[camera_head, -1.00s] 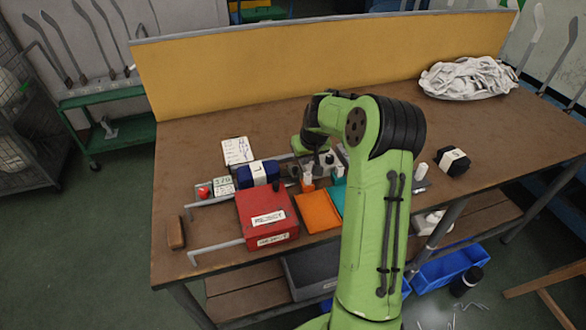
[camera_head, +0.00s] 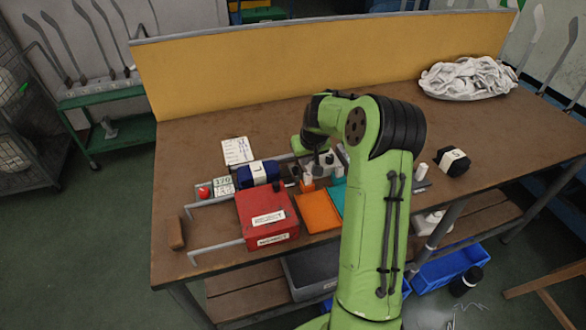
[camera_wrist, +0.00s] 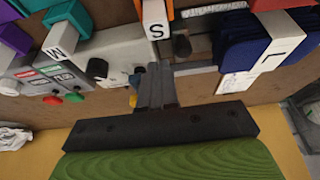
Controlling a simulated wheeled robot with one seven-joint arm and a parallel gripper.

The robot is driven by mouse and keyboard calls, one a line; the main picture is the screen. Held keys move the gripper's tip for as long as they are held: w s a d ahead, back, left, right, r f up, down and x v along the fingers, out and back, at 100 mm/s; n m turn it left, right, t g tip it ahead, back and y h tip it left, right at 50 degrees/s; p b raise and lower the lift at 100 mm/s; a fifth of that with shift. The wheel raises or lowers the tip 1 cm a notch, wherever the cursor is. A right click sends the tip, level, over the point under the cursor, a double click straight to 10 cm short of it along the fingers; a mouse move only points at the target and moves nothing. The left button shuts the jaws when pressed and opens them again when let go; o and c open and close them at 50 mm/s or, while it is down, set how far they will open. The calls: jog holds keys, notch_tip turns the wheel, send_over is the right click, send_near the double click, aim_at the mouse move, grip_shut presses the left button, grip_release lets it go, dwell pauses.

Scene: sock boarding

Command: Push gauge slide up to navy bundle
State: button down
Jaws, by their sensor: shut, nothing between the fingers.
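The navy bundle (camera_head: 258,173) lies left of my arm on the table, with a white band around it. In the wrist view the navy bundle (camera_wrist: 236,42) is at the upper right, and its band is marked L. A dark knob (camera_wrist: 182,45), which looks like part of the gauge slide, stands left of the bundle with a gap between. In the head view a small dark piece (camera_head: 294,170) shows right of the bundle. My gripper (camera_wrist: 156,72) is shut and empty, left of and below the knob in the wrist view. I cannot tell whether they touch.
A red box (camera_head: 266,217) and an orange tray (camera_head: 318,211) lie in front of the bundle. A white card (camera_head: 237,151) lies behind it. A grey machine with buttons (camera_wrist: 45,80) is left of my gripper in the wrist view.

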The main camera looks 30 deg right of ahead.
aim_at(293, 169)
jog(key=shift+f, duration=0.15)
jog(key=shift+f+b, duration=0.6)
jog(key=shift+f, duration=0.05)
jog(key=shift+a, duration=0.3)
dwell(0.3)
jog(key=shift+w+a+b, duration=0.1)
jog(key=shift+w+a, duration=0.1)
jog(key=shift+a, duration=0.45)
jog(key=shift+w+a+b, duration=0.1)
jog(key=shift+w+a, duration=0.1)
jog(key=shift+a, duration=0.5)
jog(key=shift+w+a+b, duration=0.1)
jog(key=shift+w+a, duration=0.1)
jog(key=shift+a, duration=0.55)
jog(key=shift+w+a, duration=0.1)
jog(key=shift+a, duration=0.5)
jog(key=shift+d, duration=0.15)
